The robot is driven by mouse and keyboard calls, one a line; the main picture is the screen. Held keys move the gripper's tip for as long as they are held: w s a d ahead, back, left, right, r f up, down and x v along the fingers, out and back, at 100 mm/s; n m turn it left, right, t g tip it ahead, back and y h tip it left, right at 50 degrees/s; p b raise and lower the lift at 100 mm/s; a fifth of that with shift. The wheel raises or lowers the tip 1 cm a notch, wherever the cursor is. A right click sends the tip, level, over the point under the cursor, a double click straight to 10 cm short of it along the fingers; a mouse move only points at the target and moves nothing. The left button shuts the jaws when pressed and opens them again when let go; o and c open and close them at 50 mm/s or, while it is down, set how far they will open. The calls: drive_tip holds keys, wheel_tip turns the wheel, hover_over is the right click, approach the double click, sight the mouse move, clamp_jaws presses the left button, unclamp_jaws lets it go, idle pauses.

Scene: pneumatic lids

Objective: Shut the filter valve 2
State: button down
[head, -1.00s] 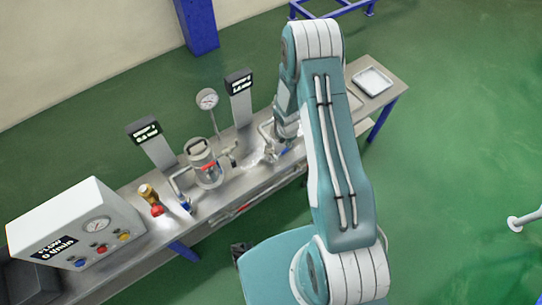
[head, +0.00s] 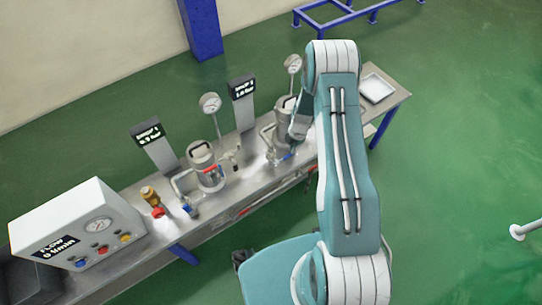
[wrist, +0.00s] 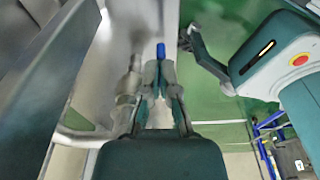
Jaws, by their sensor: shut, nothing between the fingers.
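Two filter units stand on the steel bench. The right one has a grey canister (head: 285,110), partly covered by my arm, and a blue-handled valve (head: 286,156) low in front. I take this as filter valve 2, but its label is too small to read. A blue handle end (wrist: 161,50) shows in the wrist view just beyond my fingertips. My gripper (wrist: 159,68) is shut and empty; I cannot tell whether it touches the handle. The left unit has a canister (head: 207,168) and its own blue valve handle (head: 191,210).
A white flow panel (head: 80,233) with a gauge and coloured buttons stands at the bench's left end. Two dark display posts (head: 241,88) and gauges (head: 210,103) rise behind the units. A brass-and-red fitting (head: 152,198) sits left. A white tray (head: 376,88) lies at the right end.

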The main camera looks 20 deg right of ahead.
drive_tip(key=shift+s+d+f, duration=0.1)
drive_tip(key=shift+d+f, duration=0.15)
drive_tip(key=shift+f, duration=0.35)
idle(0.4)
